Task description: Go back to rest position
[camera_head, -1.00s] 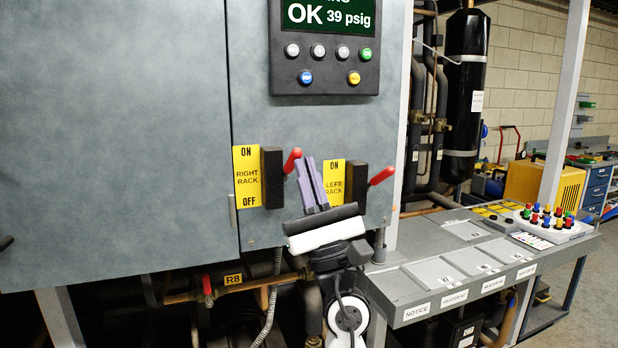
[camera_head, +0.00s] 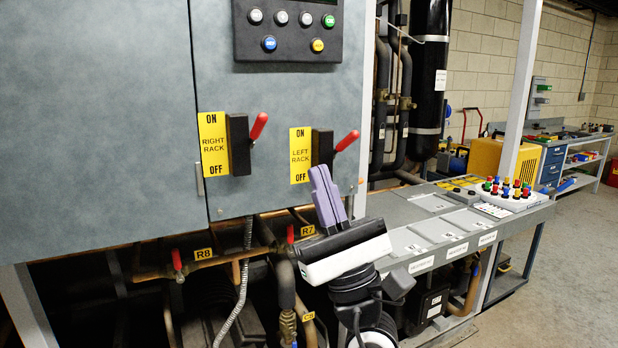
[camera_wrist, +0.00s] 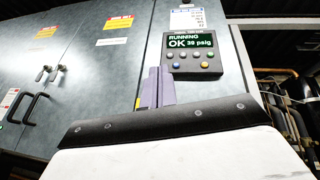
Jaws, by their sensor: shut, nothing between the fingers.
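My gripper (camera_head: 321,174) has purple fingers that lie together, with nothing between them. In the head view it stands in front of the lower edge of the grey cabinet (camera_head: 110,120), just below the left rack switch (camera_head: 322,147). It points up and slightly left. Whether the fingertips touch the switch plate cannot be told. The right rack switch (camera_head: 238,145) is to its left. Both red levers tilt up and to the right. In the wrist view the fingers (camera_wrist: 160,75) point up toward the control panel (camera_wrist: 193,54), which reads "RUNNING OK 39 psig".
Pipes with red-handled valves (camera_head: 177,262) run under the cabinet. At right a grey bench (camera_head: 410,212) carries lidded compartments and a box of coloured knobs (camera_head: 508,192). A yellow machine (camera_head: 490,157) stands behind it. Open floor (camera_head: 570,270) lies at far right.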

